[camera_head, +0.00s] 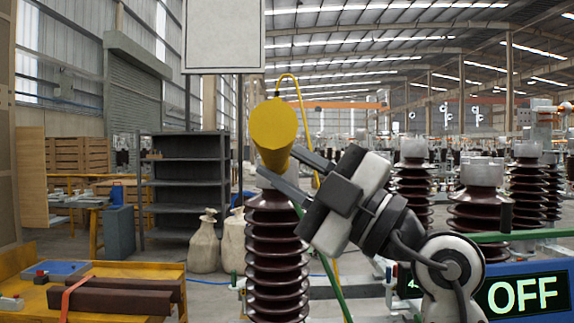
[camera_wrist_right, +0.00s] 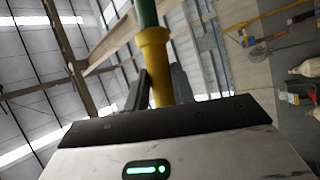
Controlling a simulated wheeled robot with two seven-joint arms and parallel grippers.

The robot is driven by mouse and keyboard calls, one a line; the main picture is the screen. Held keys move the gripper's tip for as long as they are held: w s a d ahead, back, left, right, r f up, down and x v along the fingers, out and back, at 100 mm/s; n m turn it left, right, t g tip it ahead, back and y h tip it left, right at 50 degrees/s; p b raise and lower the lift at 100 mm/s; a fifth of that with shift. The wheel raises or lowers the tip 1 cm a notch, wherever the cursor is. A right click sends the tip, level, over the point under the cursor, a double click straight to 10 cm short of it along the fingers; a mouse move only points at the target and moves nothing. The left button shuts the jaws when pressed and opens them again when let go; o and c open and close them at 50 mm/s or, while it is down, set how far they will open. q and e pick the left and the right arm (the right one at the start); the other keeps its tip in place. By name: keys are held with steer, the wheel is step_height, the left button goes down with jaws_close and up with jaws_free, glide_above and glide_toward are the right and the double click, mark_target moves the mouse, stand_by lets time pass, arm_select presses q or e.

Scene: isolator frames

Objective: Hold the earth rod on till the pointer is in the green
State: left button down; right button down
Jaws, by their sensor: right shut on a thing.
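The earth rod (camera_head: 272,128) shows in the head view as a thick yellow cylinder with its round end towards me. It stands in front of the top of a brown ribbed insulator (camera_head: 276,250); I cannot tell whether it touches it. My right gripper (camera_head: 281,166) is shut on the rod from the right. In the right wrist view the yellow rod (camera_wrist_right: 156,65) runs up between the two fingers, with a green length above its collar. A blue panel (camera_head: 525,290) at lower right reads OFF. No pointer or green band is visible. My left gripper is out of view.
A blank pale board (camera_head: 223,38) hangs at upper left. A yellow bench (camera_head: 95,285) with brown bars stands at lower left. Grey shelving (camera_head: 187,180) and sacks (camera_head: 205,245) are behind. Several more insulators (camera_head: 415,180) stand to the right, behind my arm.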

mark_target(283, 164)
stand_by(0.6)
steer(key=shift+w, duration=0.1)
stand_by(0.4)
stand_by(1.0)
stand_by(0.8)
steer(key=shift+s+p, duration=0.35)
steer(key=shift+p, duration=0.15)
steer(key=s+p, duration=0.3)
steer(key=s, duration=0.2)
steer(key=shift+s+r, duration=0.15)
steer(key=shift+s+p, duration=0.45)
steer(key=shift+s, duration=1.55)
